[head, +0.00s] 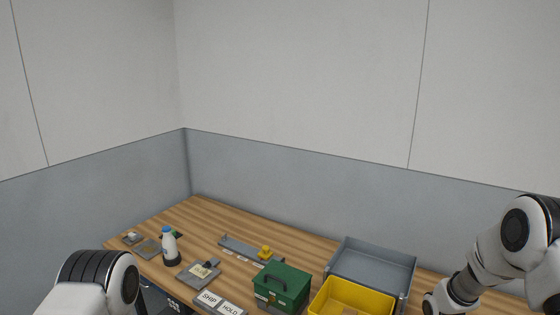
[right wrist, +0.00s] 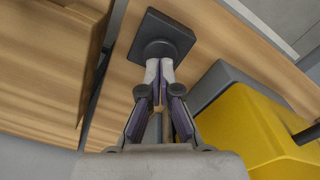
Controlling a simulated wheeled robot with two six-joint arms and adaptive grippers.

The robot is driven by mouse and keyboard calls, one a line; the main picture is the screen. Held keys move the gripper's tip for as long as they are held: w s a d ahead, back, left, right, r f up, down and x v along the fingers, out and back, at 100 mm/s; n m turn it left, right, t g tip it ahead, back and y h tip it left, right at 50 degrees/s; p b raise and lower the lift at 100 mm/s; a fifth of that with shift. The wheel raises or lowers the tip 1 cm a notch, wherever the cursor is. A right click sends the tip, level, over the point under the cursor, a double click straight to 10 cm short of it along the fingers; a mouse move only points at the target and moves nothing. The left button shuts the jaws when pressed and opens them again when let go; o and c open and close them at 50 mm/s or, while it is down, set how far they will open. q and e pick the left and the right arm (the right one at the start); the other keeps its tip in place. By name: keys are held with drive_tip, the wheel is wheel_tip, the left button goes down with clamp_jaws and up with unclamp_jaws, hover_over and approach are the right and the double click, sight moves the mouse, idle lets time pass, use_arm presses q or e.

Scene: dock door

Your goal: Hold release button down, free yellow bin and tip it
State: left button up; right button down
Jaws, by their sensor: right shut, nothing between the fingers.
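The yellow bin (head: 350,296) is at the bottom edge of the head view, in front of a grey tray-like holder (head: 385,265). Part of the yellow bin (right wrist: 250,125) also fills the right side of the right wrist view, beside a grey block-like part (right wrist: 215,85). A dark square block (right wrist: 172,28), perhaps the release button's housing, lies just beyond my right gripper (right wrist: 161,68). The right gripper is shut and empty, its tips over the block's near edge; I cannot tell whether they touch it. My left gripper is out of view.
A green case (head: 282,286) with a handle stands left of the bin. SHIP and HOLD labels (head: 220,302), a white bottle (head: 169,246) and a grey rail with a yellow piece (head: 265,252) lie further left. Wood table is bare at the back left.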

idle(0.5)
wheel_tip(320, 180, up, 5)
drive_tip(key=p, duration=0.4)
drive_tip(key=shift+r, duration=0.1)
